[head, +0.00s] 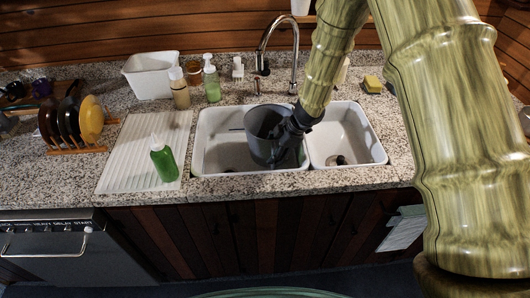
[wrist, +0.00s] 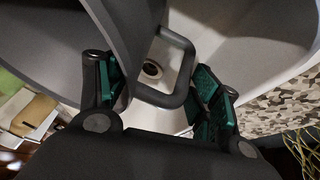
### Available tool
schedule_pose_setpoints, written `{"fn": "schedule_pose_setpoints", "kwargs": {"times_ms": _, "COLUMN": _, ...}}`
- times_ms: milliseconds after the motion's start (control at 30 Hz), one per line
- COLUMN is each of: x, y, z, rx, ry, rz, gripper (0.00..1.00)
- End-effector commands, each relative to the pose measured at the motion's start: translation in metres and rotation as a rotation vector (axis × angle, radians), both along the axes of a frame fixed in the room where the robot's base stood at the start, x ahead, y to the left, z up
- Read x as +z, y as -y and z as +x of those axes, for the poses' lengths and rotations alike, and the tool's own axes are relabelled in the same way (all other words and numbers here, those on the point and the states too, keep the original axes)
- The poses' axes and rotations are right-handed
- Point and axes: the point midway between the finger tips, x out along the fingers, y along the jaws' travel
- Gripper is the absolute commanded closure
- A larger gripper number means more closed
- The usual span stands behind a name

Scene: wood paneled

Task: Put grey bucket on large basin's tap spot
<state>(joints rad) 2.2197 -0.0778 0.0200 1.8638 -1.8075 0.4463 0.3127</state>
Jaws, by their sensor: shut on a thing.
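The grey bucket (head: 263,135) is upright within the outline of the large left basin (head: 215,165), towards its right side. I cannot tell whether its bottom touches the basin floor. My gripper (head: 292,130) is at the bucket's right side, shut on it by the looped handle (wrist: 186,45). In the wrist view the green-padded fingers (wrist: 160,90) stand either side of the handle, and the bucket wall (wrist: 50,50) fills the upper left. The tap (head: 296,55) arches behind the basins, its spout behind and above the bucket.
The small right basin (head: 372,150) is empty. A green bottle (head: 163,160) stands on the drainboard (head: 125,165) at left. Soap bottles (head: 211,82), a white tub (head: 150,75) and a yellow sponge (head: 372,84) line the back counter. A dish rack (head: 75,150) is far left.

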Motion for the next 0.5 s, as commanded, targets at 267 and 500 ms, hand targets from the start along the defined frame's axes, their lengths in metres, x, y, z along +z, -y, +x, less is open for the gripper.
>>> {"fn": "schedule_pose_setpoints", "kwargs": {"times_ms": 267, "x": -0.003, "y": -0.036, "z": 0.017, "rx": 0.002, "ry": 0.002, "rz": 0.001, "gripper": 0.71}}
{"fn": "schedule_pose_setpoints", "kwargs": {"times_ms": 500, "x": -0.012, "y": -0.035, "z": 0.016, "rx": 0.001, "ry": 0.002, "rz": 0.000, "gripper": 0.71}}
